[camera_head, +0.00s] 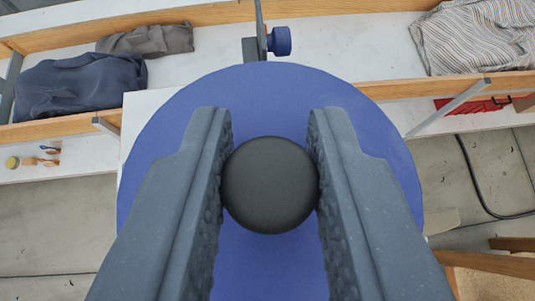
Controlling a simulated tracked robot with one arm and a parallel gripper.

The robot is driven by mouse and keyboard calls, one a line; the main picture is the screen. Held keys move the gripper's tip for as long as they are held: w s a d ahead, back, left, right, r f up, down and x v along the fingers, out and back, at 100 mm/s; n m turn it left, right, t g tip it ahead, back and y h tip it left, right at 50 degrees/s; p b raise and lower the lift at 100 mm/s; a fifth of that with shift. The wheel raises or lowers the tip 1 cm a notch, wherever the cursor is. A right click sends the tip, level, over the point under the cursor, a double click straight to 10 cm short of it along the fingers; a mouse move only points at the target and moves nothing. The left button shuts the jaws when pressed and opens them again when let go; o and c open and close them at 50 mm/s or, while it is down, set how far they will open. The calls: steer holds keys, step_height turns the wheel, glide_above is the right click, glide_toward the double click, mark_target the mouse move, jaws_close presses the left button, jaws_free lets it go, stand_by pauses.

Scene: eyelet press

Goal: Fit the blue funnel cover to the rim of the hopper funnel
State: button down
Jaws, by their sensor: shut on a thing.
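The blue funnel cover (270,92) is a large round disc seen from above, filling the middle of the view. A black round knob (270,185) stands at its centre. My gripper (268,165) is shut on this knob, one finger on each side. The fingers hide parts of the cover on the left and right. The hopper funnel and its rim are not visible; the cover hides what lies below it, so I cannot tell whether it touches a rim.
A grey upright part with a blue knob (280,41) stands just beyond the cover. White shelves with wooden edges hold dark blue cloth (78,87), grey cloth (147,40) and striped cloth (475,38). A white surface (145,108) shows beside the cover. A black cable (478,185) lies at right.

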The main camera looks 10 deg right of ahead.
mark_target(269, 186)
steer(key=shift+f+b, duration=0.8)
steer(key=shift+f, duration=0.1)
stand_by(2.3)
steer(key=c, duration=1.1)
jaws_free()
steer(key=shift+c, duration=0.2)
steer(key=shift+r, duration=0.1)
steer(key=shift+r+p, duration=1.4)
steer(key=shift+r, duration=1)
